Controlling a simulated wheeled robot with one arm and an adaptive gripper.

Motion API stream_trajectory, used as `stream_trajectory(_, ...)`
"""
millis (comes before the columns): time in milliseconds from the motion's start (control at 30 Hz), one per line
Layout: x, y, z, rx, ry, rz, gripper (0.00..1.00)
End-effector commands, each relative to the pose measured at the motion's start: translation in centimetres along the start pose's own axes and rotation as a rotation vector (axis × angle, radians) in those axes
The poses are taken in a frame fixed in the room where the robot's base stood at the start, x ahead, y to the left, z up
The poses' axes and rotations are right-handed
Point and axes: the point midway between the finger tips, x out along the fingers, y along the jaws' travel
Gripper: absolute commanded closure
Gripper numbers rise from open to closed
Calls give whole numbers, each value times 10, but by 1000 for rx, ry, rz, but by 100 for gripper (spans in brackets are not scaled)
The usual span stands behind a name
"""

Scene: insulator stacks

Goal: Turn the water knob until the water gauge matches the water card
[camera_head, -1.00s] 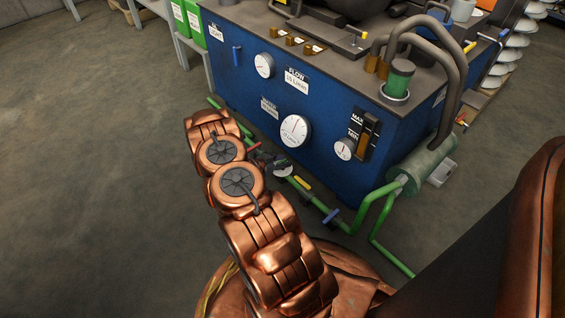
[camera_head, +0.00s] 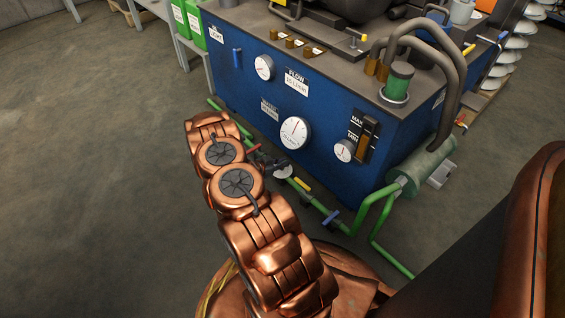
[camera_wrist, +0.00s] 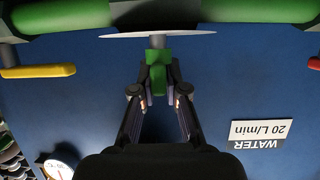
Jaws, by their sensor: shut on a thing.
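The water gauge (camera_head: 295,133) is a large round white dial on the blue cabinet front. Its thin needle points roughly upward; the scale is too small to read. The water card (camera_wrist: 262,135) is upside down in the wrist view and reads "WATER 20 L/min"; it is also on the cabinet in the head view (camera_head: 269,109). The water knob (camera_wrist: 158,75) is green, below a pale disc (camera_wrist: 157,34) on the green pipe. My gripper (camera_wrist: 159,92) is shut on the knob, its fingers on either side.
A yellow handle (camera_wrist: 38,71) and a red handle (camera_wrist: 314,63) flank the knob on the green pipe (camera_wrist: 245,13). A blue handle (camera_head: 331,217) sits farther along. A flow card (camera_head: 296,81) and smaller dials are on the cabinet. The floor at left (camera_head: 90,170) is clear.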

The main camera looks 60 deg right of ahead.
Motion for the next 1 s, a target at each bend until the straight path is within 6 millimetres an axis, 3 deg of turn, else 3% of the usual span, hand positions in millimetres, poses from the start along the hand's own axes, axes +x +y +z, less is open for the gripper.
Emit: stream_trajectory(1000,0,-1,-6,-141,5,-337,100)
